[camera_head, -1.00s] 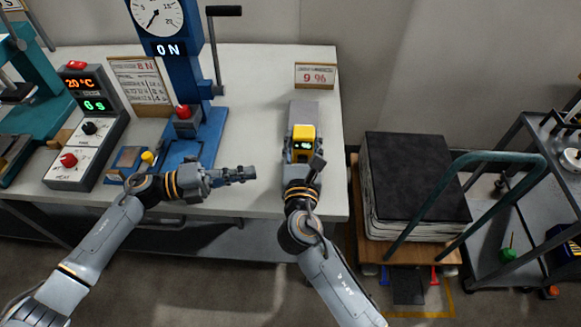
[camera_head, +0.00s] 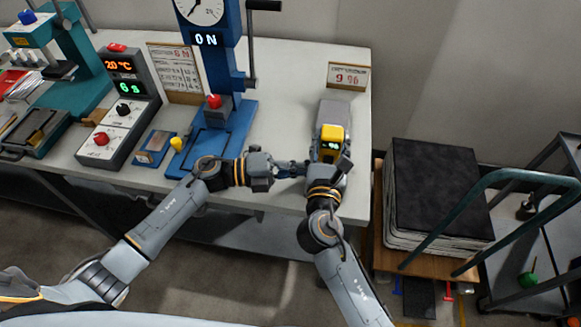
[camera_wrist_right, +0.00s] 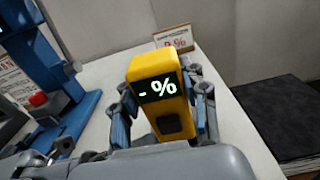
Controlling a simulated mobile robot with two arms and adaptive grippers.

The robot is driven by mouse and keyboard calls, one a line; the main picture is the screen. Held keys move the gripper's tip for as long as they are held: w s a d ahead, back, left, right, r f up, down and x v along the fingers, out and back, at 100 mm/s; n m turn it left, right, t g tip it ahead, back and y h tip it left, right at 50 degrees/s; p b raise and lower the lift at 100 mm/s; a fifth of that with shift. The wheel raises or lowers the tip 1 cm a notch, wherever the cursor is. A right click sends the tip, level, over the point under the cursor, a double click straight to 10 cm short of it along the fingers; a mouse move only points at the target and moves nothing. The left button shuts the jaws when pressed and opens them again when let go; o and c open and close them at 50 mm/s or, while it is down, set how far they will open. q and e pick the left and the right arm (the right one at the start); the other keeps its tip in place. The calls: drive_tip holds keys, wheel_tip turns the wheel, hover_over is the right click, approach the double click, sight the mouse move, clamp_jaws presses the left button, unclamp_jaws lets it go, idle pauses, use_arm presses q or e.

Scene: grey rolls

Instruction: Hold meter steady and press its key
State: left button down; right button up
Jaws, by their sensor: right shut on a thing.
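The yellow meter (camera_head: 330,145) stands near the right end of the white table. In the right wrist view the meter (camera_wrist_right: 152,66) has a lit screen reading "- %" and a dark square key (camera_wrist_right: 170,124) below it. My right gripper (camera_head: 328,165) is shut on the meter, with a finger on each side in the wrist view. My left gripper (camera_head: 292,169) points right with its fingers together, just left of the meter and my right gripper. Whether it touches anything is unclear. In the wrist view, part of it shows at the lower left, away from the key.
A grey block (camera_head: 333,112) lies behind the meter, with a "9 %" sign (camera_head: 348,76) further back. A blue press (camera_head: 222,135) and a control box (camera_head: 118,120) stand to the left. A stack of dark sheets (camera_head: 435,190) is right of the table.

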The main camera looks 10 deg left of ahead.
use_arm(q)
drive_tip(key=shift+w+d, duration=0.15)
drive_tip(key=shift+d, duration=0.5)
drive_tip(key=shift+w+a, duration=0.1)
drive_tip(key=shift+w, duration=1.05)
use_arm(e)
drive_tip(key=shift+s, duration=0.1)
drive_tip(key=shift+a, duration=0.1)
use_arm(q)
drive_tip(key=shift+a, duration=0.3)
use_arm(e)
drive_tip(key=shift+f, duration=0.1)
use_arm(q)
drive_tip(key=v, duration=0.6)
drive_tip(key=s+v, duration=0.1)
drive_tip(key=v, duration=0.2)
drive_tip(key=shift+a, duration=0.1)
use_arm(e)
drive_tip(key=shift+f, duration=0.1)
